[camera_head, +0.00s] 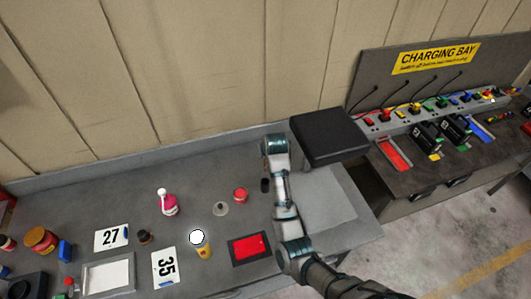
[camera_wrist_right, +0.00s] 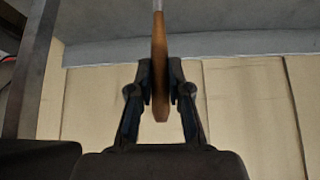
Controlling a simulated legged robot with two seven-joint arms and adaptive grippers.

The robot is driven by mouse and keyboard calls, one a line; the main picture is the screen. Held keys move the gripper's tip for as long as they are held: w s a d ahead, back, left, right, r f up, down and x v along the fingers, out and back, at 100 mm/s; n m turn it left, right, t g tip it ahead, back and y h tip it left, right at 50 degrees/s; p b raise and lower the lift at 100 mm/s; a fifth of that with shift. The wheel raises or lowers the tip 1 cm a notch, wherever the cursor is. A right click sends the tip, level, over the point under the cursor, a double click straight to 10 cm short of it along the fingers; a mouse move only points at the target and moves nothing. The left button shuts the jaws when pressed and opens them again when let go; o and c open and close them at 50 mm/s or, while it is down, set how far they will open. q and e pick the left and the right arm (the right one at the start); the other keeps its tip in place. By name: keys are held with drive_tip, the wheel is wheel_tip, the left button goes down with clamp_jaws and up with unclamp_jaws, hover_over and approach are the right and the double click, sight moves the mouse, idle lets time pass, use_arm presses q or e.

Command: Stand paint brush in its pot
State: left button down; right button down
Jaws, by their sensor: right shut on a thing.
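My right gripper (camera_wrist_right: 160,85) is shut on a wooden handle, which I take as the paint brush (camera_wrist_right: 160,60). The handle lies between the two fingers in the wrist view, with a thin pale shaft running past the top edge. Its far end is out of frame. In the head view my right arm reaches over the bench's right part; its gripper and the brush are not clearly visible there. A small red round pot (camera_head: 240,195) and a small dark cylinder (camera_head: 265,185) stand left of the arm. I cannot tell which is the brush's pot. My left gripper is not in view.
A charging bench is at the right.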

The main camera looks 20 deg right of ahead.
sight(265, 170)
drive_tip(key=shift+w+f, duration=0.4)
drive_tip(key=shift+w, duration=0.2)
drive_tip(key=f, duration=0.4)
drive_tip(key=shift+s+f, duration=0.3)
drive_tip(key=shift+s, duration=0.05)
drive_tip(key=shift+f, duration=0.35)
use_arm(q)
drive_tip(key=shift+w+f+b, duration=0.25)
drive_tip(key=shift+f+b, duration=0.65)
use_arm(e)
drive_tip(key=shift+s+a+f, duration=0.1)
drive_tip(key=shift+s+f, duration=0.05)
drive_tip(key=shift+f, duration=2.55)
